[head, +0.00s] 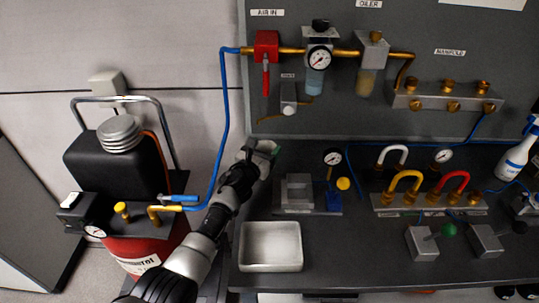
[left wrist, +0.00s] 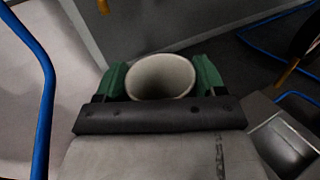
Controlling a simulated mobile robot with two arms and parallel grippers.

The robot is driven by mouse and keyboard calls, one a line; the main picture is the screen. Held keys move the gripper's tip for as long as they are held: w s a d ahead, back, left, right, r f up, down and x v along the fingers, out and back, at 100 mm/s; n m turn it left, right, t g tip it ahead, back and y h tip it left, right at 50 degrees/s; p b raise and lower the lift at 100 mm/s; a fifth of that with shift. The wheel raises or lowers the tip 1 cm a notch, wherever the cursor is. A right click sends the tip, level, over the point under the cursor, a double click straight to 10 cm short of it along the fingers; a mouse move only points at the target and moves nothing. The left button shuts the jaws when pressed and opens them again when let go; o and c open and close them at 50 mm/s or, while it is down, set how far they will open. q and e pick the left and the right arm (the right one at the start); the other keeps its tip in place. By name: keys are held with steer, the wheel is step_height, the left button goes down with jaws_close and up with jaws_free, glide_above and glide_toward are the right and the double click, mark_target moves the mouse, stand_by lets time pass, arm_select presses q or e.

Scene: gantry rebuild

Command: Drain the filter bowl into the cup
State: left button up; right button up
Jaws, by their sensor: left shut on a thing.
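The filter (head: 320,50) hangs on the grey board with a round gauge on its front. Its clear bowl (head: 315,82) holds pale blue liquid. My left gripper (head: 266,147) is below and to the left of the bowl, near the board's lower edge. The left wrist view shows its green fingers shut on a pale cup (left wrist: 161,77), one on each side. The cup's open mouth shows, and its inside looks empty. In the head view the cup is mostly hidden by the gripper. My right gripper is in neither view.
A pale fitting (head: 289,99) with a brass lever sits on the board between gripper and bowl. A blue hose (head: 224,120) runs down left of my arm. A metal tray (head: 271,246) and a grey block (head: 298,193) stand on the dark bench. A red tank stands at left.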

arm_select(q)
steer(key=shift+w+a, duration=0.35)
steer(key=shift+w, duration=0.35)
steer(key=shift+w+a, duration=0.4)
steer(key=shift+w, duration=0.25)
steer(key=shift+w+a, duration=0.35)
steer(key=shift+w, duration=0.35)
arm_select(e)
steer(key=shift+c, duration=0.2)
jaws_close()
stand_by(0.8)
